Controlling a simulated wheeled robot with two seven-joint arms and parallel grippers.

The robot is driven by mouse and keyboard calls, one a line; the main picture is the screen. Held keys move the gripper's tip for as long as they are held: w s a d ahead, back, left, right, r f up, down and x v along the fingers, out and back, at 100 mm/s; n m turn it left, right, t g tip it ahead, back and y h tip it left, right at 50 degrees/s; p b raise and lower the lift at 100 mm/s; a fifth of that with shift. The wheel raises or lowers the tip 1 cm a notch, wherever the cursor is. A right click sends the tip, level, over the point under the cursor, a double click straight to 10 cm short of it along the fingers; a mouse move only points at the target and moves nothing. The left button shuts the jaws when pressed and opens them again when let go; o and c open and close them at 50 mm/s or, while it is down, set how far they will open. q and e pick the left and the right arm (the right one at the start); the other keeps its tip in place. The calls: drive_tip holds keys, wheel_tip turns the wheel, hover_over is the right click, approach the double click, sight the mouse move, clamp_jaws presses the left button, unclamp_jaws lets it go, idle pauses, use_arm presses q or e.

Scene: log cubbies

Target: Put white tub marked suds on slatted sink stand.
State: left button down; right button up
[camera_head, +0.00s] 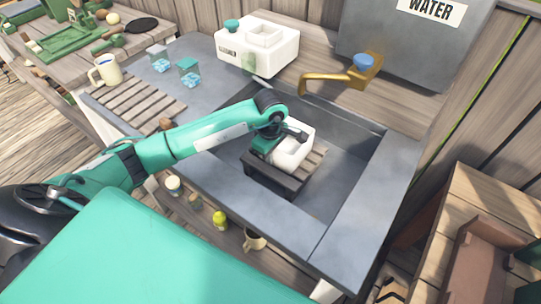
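A white tub (298,152) is in the sink, at the slatted sink stand (284,178). My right gripper is not in view.
The grey sink (341,247) has a brass tap (335,80) behind it. A white box with a teal knob (258,45) stands on the back counter. A slatted rack (133,104), a mug (106,71) and two small teal-topped items (188,70) lie left.

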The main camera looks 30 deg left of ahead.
use_arm(q)
drive_tip(key=shift+f, duration=0.15)
drive_tip(key=c, duration=1.6)
unclamp_jaws()
drive_tip(key=shift+c, duration=0.2)
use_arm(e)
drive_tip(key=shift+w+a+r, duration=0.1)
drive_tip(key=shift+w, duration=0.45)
use_arm(q)
wheel_tip(320, 180, up, 8)
drive_tip(key=p, duration=0.4)
drive_tip(key=shift+r, duration=0.2)
wheel_tip(320, 180, up, 3)
drive_tip(key=shift+f+p, duration=0.15)
drive_tip(key=shift+p, duration=0.35)
drive_tip(key=shift+r, duration=0.65)
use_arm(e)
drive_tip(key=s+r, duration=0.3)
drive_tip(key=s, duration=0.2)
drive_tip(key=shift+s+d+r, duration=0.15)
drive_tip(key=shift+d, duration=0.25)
use_arm(q)
drive_tip(key=shift+s, duration=0.1)
